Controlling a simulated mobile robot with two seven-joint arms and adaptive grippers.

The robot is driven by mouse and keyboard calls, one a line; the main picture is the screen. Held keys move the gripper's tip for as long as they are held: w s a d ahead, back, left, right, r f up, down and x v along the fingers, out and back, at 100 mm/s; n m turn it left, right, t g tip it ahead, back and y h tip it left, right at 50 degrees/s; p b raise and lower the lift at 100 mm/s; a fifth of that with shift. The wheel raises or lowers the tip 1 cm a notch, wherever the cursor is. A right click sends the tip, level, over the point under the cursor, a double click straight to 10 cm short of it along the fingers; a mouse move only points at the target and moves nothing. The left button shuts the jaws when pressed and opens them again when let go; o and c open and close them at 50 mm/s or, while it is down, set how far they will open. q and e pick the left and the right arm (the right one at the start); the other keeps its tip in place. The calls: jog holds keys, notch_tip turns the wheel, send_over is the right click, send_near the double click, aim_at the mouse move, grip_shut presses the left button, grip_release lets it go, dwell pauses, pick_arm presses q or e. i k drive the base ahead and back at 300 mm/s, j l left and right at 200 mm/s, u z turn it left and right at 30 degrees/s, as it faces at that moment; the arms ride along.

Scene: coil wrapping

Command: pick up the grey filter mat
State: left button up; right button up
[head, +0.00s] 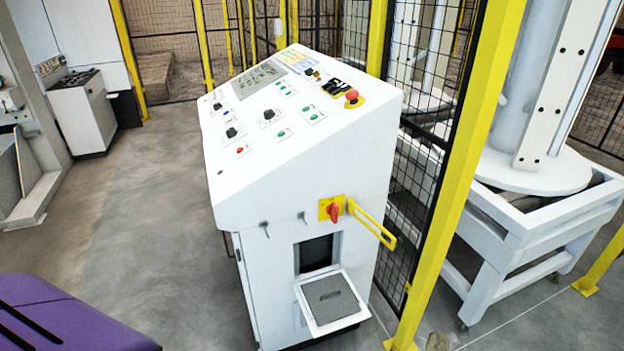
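The grey filter mat (331,298) is a flat square with a darker slot-like mark near its middle. It lies in a white square frame (350,319) that sticks out from the lower front of the white control cabinet (318,206). A dark rectangular opening (316,254) shows in the cabinet just above and behind the frame. The mat's upper face is uncovered. Neither of my grippers is in view.
A red rotary switch (332,211) and a yellow handle (372,224) stick out above the opening. A yellow post (456,175) with black mesh fencing stands close on the right. Bare floor (140,213) lies left of the cabinet. A purple surface (60,318) fills the bottom left corner.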

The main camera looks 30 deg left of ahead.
aim_at(330, 299)
jog(key=i+j+u, duration=0.2)
jog(key=i+u, duration=0.9)
jog(key=k+l, duration=0.3)
jog(key=l, duration=0.2)
jog(key=i+l, duration=0.1)
jog(key=l, duration=0.35)
jog(key=i+l, duration=0.15)
jog(key=l, duration=0.25)
jog(key=i+l, duration=0.1)
jog(key=l, duration=0.35)
jog(key=l+u, duration=0.4)
jog(key=i+l+u, duration=0.1)
jog(key=l+u, duration=0.25)
jog(key=u, duration=0.95)
